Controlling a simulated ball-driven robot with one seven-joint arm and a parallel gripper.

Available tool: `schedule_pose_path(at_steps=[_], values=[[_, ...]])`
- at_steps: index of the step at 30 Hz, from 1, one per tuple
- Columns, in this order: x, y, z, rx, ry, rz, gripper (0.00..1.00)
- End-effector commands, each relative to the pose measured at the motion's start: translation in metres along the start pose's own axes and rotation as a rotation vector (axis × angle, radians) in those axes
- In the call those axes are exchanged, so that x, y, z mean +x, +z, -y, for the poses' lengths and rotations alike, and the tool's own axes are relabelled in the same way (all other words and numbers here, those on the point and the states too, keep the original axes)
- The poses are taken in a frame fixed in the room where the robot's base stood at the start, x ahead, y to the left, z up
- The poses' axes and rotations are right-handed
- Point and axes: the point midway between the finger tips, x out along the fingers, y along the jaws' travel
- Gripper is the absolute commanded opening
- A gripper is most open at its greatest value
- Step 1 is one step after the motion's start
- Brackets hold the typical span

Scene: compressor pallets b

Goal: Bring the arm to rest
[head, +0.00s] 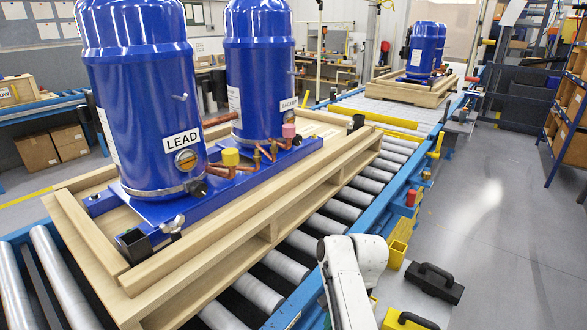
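My white arm (350,277) shows at the bottom centre, beside the blue rail of the roller conveyor. My gripper is not in the picture, so its state is hidden. Two blue compressors, the one labelled LEAD (140,95) and the one labelled BACKUP (258,70), stand upright on a blue base frame on a wooden pallet (200,278). The pallet rests on the conveyor rollers to the left of my arm. Copper pipes with a yellow cap (231,157) and a pink cap (289,130) run between and beside the compressors.
The roller conveyor (327,224) runs away to a second pallet (410,91) with blue compressors. Grey floor (495,240) is open on the right, before a rack of boxes (570,115).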

Motion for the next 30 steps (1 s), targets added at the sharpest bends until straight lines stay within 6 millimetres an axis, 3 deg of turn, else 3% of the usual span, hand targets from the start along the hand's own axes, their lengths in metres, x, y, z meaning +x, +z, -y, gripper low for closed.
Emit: schedule_pose_path(at_steps=[1, 6, 13, 17, 24, 30], values=[[0.016, -0.011, -0.023, -0.018, -0.003, -0.027, 0.57], [0.052, -0.029, -0.089, -0.116, -0.009, -0.119, 0.57], [0.088, -0.023, -0.177, -0.274, 0.005, -0.230, 0.57], [0.101, -0.006, -0.225, -0.372, 0.018, -0.285, 0.57], [0.109, 0.047, -0.302, -0.564, 0.041, -0.371, 0.57], [0.102, 0.089, -0.341, -0.682, 0.053, -0.419, 0.57]])
